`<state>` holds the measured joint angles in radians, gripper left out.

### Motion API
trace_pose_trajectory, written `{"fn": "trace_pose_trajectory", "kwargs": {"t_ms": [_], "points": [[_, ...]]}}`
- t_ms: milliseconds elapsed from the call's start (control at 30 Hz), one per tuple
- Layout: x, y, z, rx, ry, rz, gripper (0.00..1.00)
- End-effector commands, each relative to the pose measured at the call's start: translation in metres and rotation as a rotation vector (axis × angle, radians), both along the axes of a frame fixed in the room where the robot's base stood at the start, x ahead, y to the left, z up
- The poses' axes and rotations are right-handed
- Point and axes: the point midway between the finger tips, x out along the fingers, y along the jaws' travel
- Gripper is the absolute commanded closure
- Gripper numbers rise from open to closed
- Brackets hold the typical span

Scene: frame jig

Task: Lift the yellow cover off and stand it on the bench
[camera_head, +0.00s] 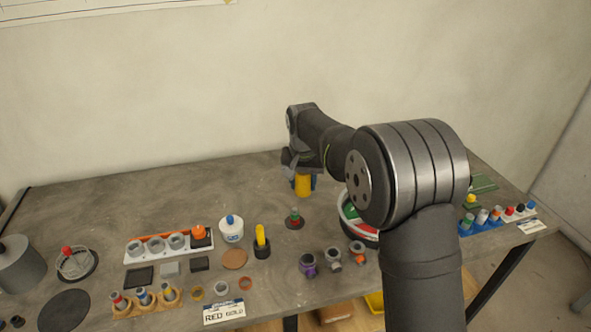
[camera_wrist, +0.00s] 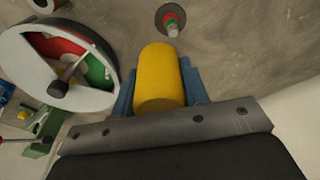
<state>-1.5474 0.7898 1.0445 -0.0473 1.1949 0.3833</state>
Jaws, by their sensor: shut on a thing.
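The yellow cover (camera_head: 303,186) is a plain upright cylinder between the blue fingers of my gripper (camera_head: 302,182), at the back middle of the bench (camera_head: 100,200). In the wrist view the cover (camera_wrist: 160,78) sits between the two blue fingers (camera_wrist: 160,92), which are shut on its sides. I cannot tell whether its lower end touches the bench. A small red and green stack on a dark round base (camera_head: 294,220) stands uncovered in front of the cover, apart from it. It also shows in the wrist view (camera_wrist: 171,20).
A round white-rimmed tray with red and green sections (camera_head: 349,212) stands right of the stack, partly hidden by my arm. A yellow peg in a black holder (camera_head: 261,243) and a white jar (camera_head: 231,232) stand front left. The back left bench is clear.

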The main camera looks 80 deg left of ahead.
Motion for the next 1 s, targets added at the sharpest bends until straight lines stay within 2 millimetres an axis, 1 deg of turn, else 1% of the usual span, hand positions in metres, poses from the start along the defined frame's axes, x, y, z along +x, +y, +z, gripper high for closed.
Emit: {"fn": "trace_pose_trajectory", "kwargs": {"t_ms": [33, 200, 300, 400, 500, 667, 1000], "points": [[0.008, -0.01, -0.014, -0.005, 0.0, -0.003, 0.81], [0.027, -0.039, -0.051, -0.004, 0.0, -0.003, 0.81], [0.034, -0.053, -0.067, -0.002, 0.0, -0.001, 0.81], [0.039, -0.062, -0.076, 0.0, 0.0, -0.001, 0.81], [0.041, -0.066, -0.081, 0.001, 0.001, -0.001, 0.81], [0.041, -0.067, -0.089, 0.0, 0.0, 0.0, 0.81], [0.041, -0.067, -0.12, -0.001, 0.0, 0.0, 0.81]]}}
